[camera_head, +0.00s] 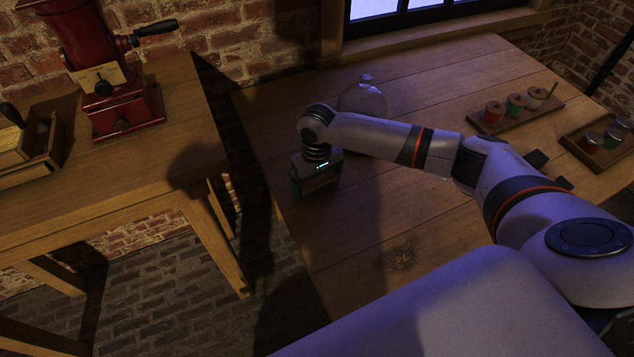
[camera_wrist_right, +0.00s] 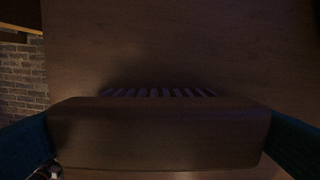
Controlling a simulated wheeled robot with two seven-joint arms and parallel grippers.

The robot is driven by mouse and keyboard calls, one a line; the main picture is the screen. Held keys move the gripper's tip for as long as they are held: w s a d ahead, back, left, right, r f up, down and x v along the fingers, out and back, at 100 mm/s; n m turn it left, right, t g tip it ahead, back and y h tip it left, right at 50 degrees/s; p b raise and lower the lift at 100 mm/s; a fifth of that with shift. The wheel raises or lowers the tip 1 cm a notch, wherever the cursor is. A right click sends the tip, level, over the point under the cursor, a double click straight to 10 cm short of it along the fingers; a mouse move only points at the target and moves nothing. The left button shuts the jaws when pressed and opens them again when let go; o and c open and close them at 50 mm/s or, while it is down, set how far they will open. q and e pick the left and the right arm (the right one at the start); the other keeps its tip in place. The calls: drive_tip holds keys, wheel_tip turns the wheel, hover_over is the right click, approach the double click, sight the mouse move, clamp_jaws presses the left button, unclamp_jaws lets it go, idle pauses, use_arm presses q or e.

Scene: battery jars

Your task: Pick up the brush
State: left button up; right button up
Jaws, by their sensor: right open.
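The brush (camera_wrist_right: 160,135) fills the lower middle of the right wrist view. It has a dark wooden back, and a row of pale bristles shows along its far edge. My right gripper (camera_head: 317,186) is open, pointing down near the left edge of the right-hand table in the head view. In the wrist view its two teal fingers stand on either side of the brush, one at each end. I cannot tell whether they touch it. In the head view the gripper mostly hides the brush. My left gripper is not in view.
The right-hand table (camera_head: 350,250) has a round glass vessel (camera_head: 362,100) behind my right arm. Trays with small jars (camera_head: 494,112) stand at its far right. A gap separates it from the left table (camera_head: 120,185), which holds a red machine (camera_head: 115,100) and a wooden box (camera_head: 30,150).

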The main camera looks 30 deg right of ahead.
sight(317, 178)
drive_tip(key=c, duration=0.6)
wheel_tip(317, 178, up, 10)
drive_tip(key=shift+r, duration=0.1)
drive_tip(key=shift+c, duration=0.2)
